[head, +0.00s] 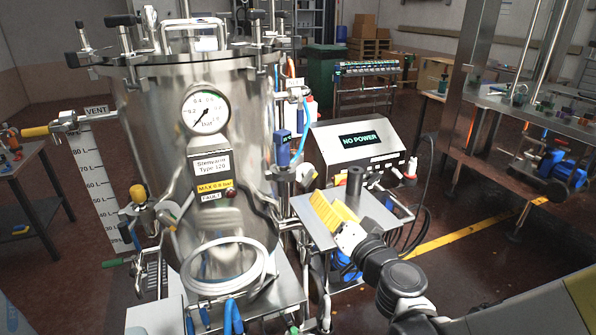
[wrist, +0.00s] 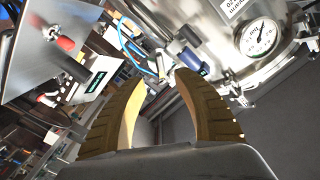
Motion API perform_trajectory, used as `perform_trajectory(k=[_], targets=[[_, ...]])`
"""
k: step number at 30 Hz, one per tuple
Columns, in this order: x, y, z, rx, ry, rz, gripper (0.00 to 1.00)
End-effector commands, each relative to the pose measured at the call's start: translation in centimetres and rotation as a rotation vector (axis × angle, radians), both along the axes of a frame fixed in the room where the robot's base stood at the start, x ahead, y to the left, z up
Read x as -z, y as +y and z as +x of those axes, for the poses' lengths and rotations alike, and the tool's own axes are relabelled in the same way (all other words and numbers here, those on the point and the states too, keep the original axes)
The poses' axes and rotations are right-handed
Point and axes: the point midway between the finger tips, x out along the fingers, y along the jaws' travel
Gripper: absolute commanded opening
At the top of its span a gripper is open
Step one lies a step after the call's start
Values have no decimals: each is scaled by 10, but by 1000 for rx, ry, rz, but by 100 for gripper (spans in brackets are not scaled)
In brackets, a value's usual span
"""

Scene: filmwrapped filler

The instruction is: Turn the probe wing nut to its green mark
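The large steel tank (head: 140,130) fills the left of the head view. A blue-bodied fitting (head: 283,150) sits at its right side and also shows in the wrist view (wrist: 189,61). I cannot tell whether this is the probe. No wing nut or green mark can be made out clearly. My gripper (head: 322,203) has yellow-tan fingers and is right of the tank, in front of the small steel table. In the wrist view my gripper (wrist: 160,80) is open and empty, its fingers apart. The blue fitting appears beyond the fingertips, not touching them.
A round gauge (head: 207,111) is on the tank front. A control box (head: 355,147) reading NO POWER stands behind the small steel table (head: 378,212), which carries a dark cylinder (head: 355,181). A coiled white hose (head: 225,283) is at the tank's base. Open floor lies to the right.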

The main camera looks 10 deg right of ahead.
Motion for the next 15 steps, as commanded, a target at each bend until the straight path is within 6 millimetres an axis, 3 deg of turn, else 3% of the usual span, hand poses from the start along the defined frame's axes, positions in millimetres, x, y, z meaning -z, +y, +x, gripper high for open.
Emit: perform_trajectory(k=[5, 15], targets=[[2, 4, 18, 4, -3, 5, 37], [2, 23, 81, 2, -2, 6, 37]])
